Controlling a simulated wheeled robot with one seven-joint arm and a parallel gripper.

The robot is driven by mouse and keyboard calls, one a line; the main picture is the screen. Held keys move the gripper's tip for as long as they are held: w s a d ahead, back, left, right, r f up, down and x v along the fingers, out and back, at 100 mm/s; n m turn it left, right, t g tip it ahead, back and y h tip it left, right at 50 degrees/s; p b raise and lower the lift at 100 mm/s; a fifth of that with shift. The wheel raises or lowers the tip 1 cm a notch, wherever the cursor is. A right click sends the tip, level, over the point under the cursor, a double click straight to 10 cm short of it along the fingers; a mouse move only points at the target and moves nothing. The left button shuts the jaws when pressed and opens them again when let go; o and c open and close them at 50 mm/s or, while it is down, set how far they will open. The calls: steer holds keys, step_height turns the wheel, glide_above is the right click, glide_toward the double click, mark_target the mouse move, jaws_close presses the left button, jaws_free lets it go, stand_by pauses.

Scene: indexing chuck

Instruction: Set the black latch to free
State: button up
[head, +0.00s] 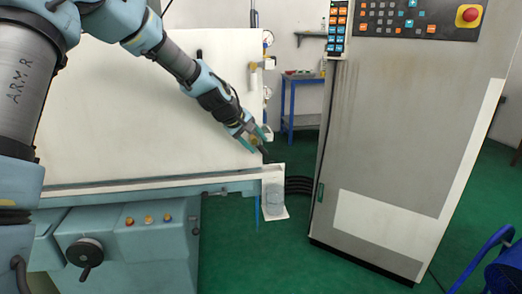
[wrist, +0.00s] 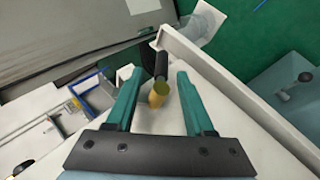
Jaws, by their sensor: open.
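My gripper (head: 257,141) is open beside the right end of the white machine panel, with its fingers pointing down and right. In the wrist view its two green fingers (wrist: 157,76) stand apart. A black rod-like part, which looks like the black latch (wrist: 161,64), shows between and beyond the fingertips. It has an olive round end and a yellow piece (wrist: 156,99) close by. I see no contact between fingers and latch. In the head view the latch is not clear behind the gripper, so its setting cannot be told.
A grey control cabinet (head: 390,140) stands to the right, with green floor between. A blue table (head: 302,95) is behind.

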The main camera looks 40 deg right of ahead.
steer(key=v, duration=0.6)
steer(key=shift+b, duration=0.3)
steer(key=shift+c, duration=0.3)
